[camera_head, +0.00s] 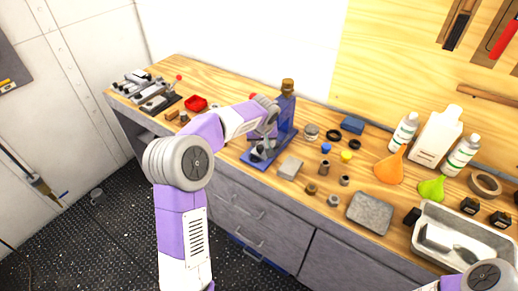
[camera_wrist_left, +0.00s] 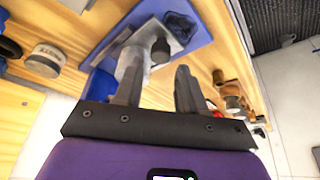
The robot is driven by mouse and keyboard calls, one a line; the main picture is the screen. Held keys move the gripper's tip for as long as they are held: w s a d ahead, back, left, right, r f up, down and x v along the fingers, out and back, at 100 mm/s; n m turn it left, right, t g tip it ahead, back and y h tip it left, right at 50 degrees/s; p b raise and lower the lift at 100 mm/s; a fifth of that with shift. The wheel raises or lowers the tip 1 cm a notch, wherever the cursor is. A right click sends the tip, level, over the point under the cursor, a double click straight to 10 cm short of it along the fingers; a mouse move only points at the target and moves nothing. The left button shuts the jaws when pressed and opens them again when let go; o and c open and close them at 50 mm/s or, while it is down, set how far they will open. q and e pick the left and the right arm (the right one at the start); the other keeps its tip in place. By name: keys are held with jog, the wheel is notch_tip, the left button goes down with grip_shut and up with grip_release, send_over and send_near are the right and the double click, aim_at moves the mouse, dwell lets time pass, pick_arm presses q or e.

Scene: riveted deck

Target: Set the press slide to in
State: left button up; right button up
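The blue press (camera_head: 287,114) stands at the back of the wooden bench, with a brown-topped column and a blue base plate. My left gripper (camera_head: 265,143) is over its base and hides part of it. In the left wrist view the blue base (camera_wrist_left: 197,25) carries a grey plate (camera_wrist_left: 178,42) with a dark knob (camera_wrist_left: 160,49), probably the slide. A pale cylinder (camera_wrist_left: 131,64) lies just beyond one finger. My left gripper (camera_wrist_left: 158,80) is open, its fingers apart with nothing clearly between them. I cannot tell whether a finger touches the knob. My right gripper is out of view.
A grey block (camera_head: 290,167) lies right of the press base. A metal tray (camera_head: 466,238) stands at the right front.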

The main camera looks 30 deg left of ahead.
aim_at(260, 147)
pick_arm(q)
jog(key=shift+b+x, duration=0.3)
jog(key=shift+x, duration=1.7)
grip_shut()
